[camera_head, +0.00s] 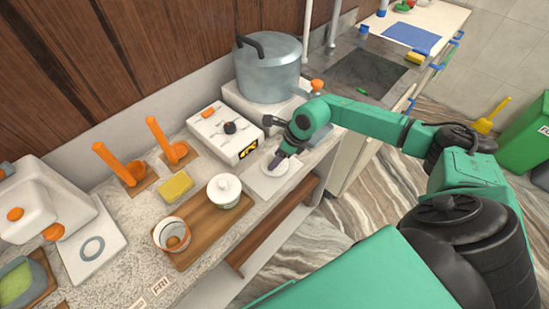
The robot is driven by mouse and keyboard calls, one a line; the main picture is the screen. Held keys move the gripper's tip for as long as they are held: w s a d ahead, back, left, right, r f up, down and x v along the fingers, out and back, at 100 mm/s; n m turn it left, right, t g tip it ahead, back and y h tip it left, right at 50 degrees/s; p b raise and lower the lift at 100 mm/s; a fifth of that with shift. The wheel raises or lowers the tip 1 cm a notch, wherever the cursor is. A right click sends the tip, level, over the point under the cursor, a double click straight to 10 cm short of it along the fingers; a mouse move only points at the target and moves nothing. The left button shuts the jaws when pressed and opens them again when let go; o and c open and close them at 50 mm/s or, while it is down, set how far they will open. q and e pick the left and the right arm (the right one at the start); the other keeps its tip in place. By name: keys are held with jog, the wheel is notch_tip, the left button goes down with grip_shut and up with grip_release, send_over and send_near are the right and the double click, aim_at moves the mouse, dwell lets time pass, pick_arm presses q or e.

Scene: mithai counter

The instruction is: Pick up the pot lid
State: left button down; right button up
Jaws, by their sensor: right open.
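A large steel pot (268,82) stands at the back of the counter on a white block. Its flat grey pot lid (275,50) sits on top, with a black loop handle near the left edge. My right gripper (276,164) points down in front of the pot, low over a white square pad with a pale round disc (271,183). It is apart from the lid and open; I see nothing held in it, though its fingers are small here. My left gripper is not in view.
A white box with an orange button (212,114) stands left of my right gripper. A yellow sponge (176,186) and orange upright holders are further left. A wooden wall rises behind.

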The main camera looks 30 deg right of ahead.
jog(key=shift+f, duration=0.15)
jog(key=c, duration=0.3)
grip_shut()
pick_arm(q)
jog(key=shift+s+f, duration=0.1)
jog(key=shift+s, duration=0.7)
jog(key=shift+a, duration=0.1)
